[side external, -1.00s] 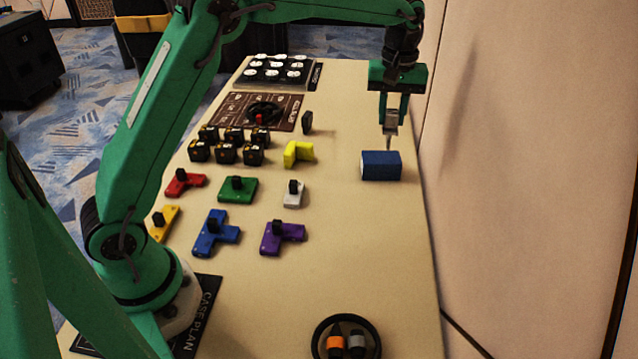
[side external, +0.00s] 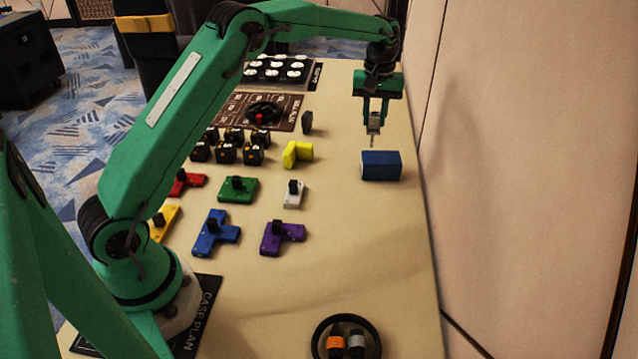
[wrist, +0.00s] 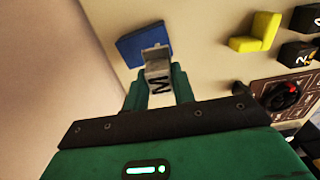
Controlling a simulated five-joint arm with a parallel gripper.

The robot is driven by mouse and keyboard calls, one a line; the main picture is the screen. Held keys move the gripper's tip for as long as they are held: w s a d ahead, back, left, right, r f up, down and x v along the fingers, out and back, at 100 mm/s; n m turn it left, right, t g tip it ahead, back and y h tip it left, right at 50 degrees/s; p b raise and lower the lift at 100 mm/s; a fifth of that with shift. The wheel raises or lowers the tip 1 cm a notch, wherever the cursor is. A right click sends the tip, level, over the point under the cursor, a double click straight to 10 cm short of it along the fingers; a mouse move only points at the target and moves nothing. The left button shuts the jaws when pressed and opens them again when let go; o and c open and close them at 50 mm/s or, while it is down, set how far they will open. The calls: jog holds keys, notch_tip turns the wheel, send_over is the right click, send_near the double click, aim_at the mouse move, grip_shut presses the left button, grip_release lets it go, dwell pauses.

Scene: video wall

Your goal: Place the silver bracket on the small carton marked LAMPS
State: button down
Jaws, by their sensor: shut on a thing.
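My gripper (side external: 374,114) is shut on the silver bracket (side external: 373,125) and holds it above the table, its thin end pointing down. In the wrist view the bracket (wrist: 156,66) sits between the green fingers and shows a dark mark like an M. A small blue box (side external: 381,166) lies on the table below, slightly right of the bracket in the side view, with a visible gap between them. The box (wrist: 133,45) also shows beyond the bracket in the wrist view, partly hidden by it. No LAMPS lettering is readable on it.
A yellow piece (side external: 298,154) and a dark upright block (side external: 307,122) stand left of the box. Several black cubes (side external: 226,152) and coloured knobbed pieces, such as a purple one (side external: 283,237), lie farther left. A wall (side external: 520,150) borders the right. The front right table is mostly clear.

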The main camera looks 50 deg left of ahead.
aim_at(373, 128)
jog(key=shift+f, duration=1.8)
jog(key=shift+f, duration=0.1)
jog(key=c, duration=1.2)
grip_release()
jog(key=shift+o, duration=0.2)
notch_tip(373, 128, up, 12)
jog(key=shift+f, duration=0.1)
jog(key=shift+r, duration=0.2)
jog(key=shift+s+r, duration=0.1)
